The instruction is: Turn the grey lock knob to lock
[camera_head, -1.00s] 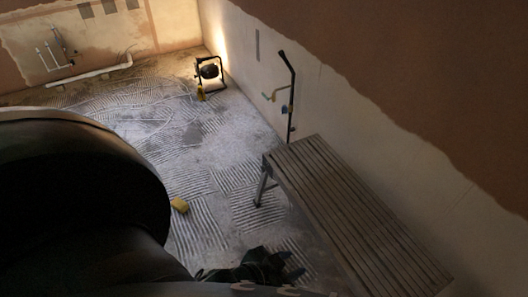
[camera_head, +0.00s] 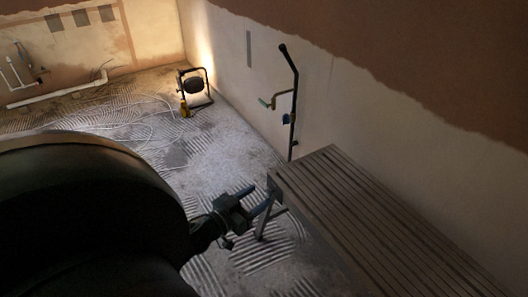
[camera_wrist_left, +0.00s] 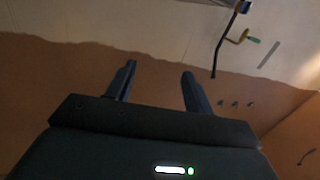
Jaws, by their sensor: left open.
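I cannot make out a grey lock knob in either view. A black pipe (camera_head: 293,85) stands upright against the right-hand wall, with a brass fitting with a teal handle (camera_head: 268,102) and a small blue part (camera_head: 288,118) on it. In the left wrist view the pipe (camera_wrist_left: 220,50) appears inverted at upper right, with the green-ended brass fitting (camera_wrist_left: 241,38) beside it. My left gripper (camera_head: 256,198) is open and empty, in front of the bench's left end in the picture. Its two fingers (camera_wrist_left: 159,69) stand apart in the wrist view. My right gripper is not in view.
A slatted bench (camera_head: 385,215) runs along the right wall. A lit work lamp (camera_head: 194,88) stands on the ridged floor in the far corner. A white pipe (camera_head: 55,93) lies along the back wall. Floor between lamp and bench looks clear.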

